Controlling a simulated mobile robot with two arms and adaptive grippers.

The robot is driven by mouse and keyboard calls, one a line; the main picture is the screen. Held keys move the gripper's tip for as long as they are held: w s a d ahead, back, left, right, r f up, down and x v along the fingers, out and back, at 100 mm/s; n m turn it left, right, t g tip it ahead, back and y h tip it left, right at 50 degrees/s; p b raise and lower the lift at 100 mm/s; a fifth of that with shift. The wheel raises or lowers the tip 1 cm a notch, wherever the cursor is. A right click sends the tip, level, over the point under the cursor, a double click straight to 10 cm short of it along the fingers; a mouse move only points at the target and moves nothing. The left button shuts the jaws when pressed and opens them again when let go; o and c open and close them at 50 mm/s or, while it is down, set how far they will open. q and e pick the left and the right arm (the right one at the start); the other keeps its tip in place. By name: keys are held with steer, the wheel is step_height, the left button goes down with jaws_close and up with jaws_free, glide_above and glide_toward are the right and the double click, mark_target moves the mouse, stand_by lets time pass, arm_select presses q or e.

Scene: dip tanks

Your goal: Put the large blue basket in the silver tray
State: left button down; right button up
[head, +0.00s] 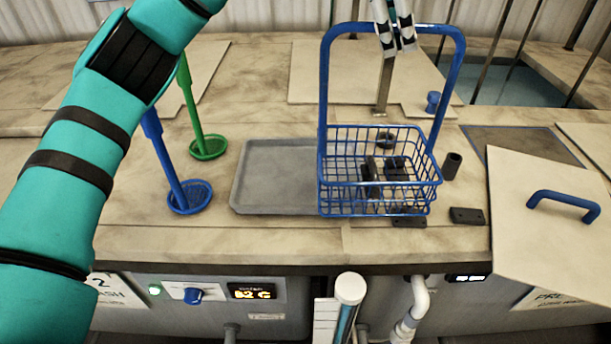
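The large blue basket (380,200) is a wire basket with a tall hoop handle. It is upright, right of centre, and its left part overlaps the right end of the silver tray (265,200) in the head view. I cannot tell whether its bottom touches anything. The tray is shallow and grey, and its visible left part is empty.
Several dark blocks (467,215) lie around the basket; some show through its mesh, inside or behind. Blue (189,197) and green (208,147) long-handled strainers stand left of the tray. A lid with a blue handle (563,203) lies right. An open tank (515,88) is at back right.

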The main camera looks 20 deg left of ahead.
arm_select(q)
steer(key=w+a+f+p, duration=0.3)
steer(key=a, duration=0.4)
steer(key=w+a+f+p, duration=0.2)
steer(key=a+f+p, duration=0.1)
steer(key=a, duration=0.5)
steer(key=shift+w+f+p, duration=0.15)
steer(key=shift+w+p, duration=0.25)
steer(key=shift+p, duration=0.2)
arm_select(e)
step_height(320, 180, up, 6)
steer(key=shift+w+r, duration=0.2)
arm_select(q)
steer(key=shift+a+f, duration=0.1)
arm_select(e)
steer(key=shift+a+f, duration=0.1)
arm_select(q)
steer(key=c, duration=2)
jaws_free()
steer(key=o, duration=0.5)
steer(key=shift+s, duration=0.1)
